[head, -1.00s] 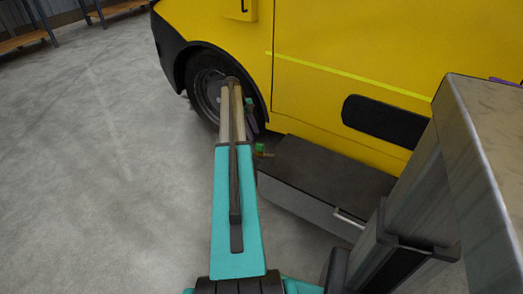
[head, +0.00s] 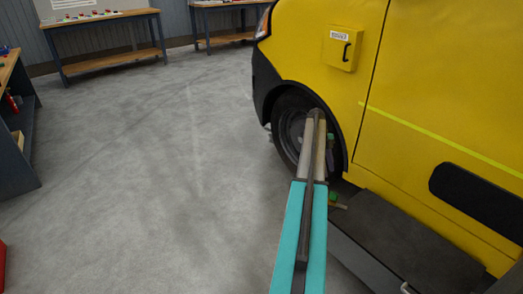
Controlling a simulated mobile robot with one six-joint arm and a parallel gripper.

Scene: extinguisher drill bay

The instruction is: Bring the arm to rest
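My arm (head: 300,235), teal with a tan far section, reaches up from the bottom of the head view. Its far end overlaps the front wheel of the yellow van. My gripper is mostly hidden behind the arm. Two small green-marked pieces show just right of the arm: an upper one (head: 331,138) and a lower one (head: 335,199). I cannot tell whether they belong to the gripper. No held object is visible, and I cannot tell whether the gripper is open or shut.
The yellow van (head: 420,90) fills the right, with a yellow box (head: 343,48) on its side and a dark step (head: 400,240) low down. Workbenches (head: 105,45) stand at the back and left. A red object shows at the lower left edge. The grey floor (head: 165,190) between is clear.

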